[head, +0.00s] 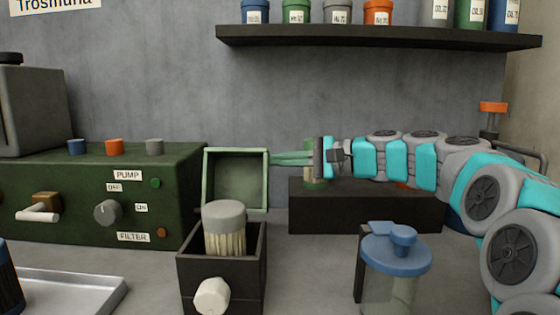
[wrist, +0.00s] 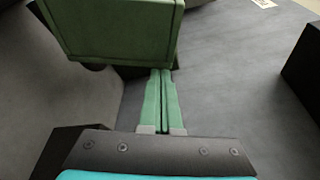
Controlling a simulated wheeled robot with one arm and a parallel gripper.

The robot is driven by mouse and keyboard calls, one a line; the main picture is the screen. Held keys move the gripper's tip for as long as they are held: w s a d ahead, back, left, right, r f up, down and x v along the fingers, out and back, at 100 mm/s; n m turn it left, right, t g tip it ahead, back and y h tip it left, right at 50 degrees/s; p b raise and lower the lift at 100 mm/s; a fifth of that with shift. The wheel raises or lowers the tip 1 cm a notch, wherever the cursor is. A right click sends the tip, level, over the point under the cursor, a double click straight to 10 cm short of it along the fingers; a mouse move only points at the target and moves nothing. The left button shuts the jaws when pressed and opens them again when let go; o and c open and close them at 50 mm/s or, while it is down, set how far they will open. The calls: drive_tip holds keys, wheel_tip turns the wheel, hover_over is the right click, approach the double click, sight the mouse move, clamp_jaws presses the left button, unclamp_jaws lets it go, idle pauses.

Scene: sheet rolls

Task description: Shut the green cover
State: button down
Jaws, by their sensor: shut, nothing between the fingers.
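The green cover (head: 236,181) stands upright and open at the back of a black box (head: 192,277), its hollow inner side facing the head camera. In the wrist view the cover (wrist: 115,32) fills the upper left. My gripper (head: 272,158) is shut and empty, reaching in from the right with its pale green fingers pointing left. Its tips are at the cover's right edge; in the wrist view the fingertips (wrist: 161,72) meet the cover's lower edge. I cannot tell whether they touch it. The hinge is hidden.
A grey-topped roll (head: 225,228) stands in the box, which has a white knob (head: 212,295). A green pump unit (head: 80,205) is at left, a blue-lidded jar (head: 396,252) at front right, a dark block (head: 340,212) below my arm. A shelf (head: 370,36) hangs above.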

drive_tip(key=shift+s, duration=0.15)
idle(0.3)
drive_tip(key=s+d+r+n+y+b, duration=0.1)
drive_tip(key=s+r+n+y+b, duration=0.2)
drive_tip(key=s+n+b, duration=0.7)
drive_tip(key=shift+s+r+b, duration=1.15)
drive_tip(key=shift+s+b, duration=1.75)
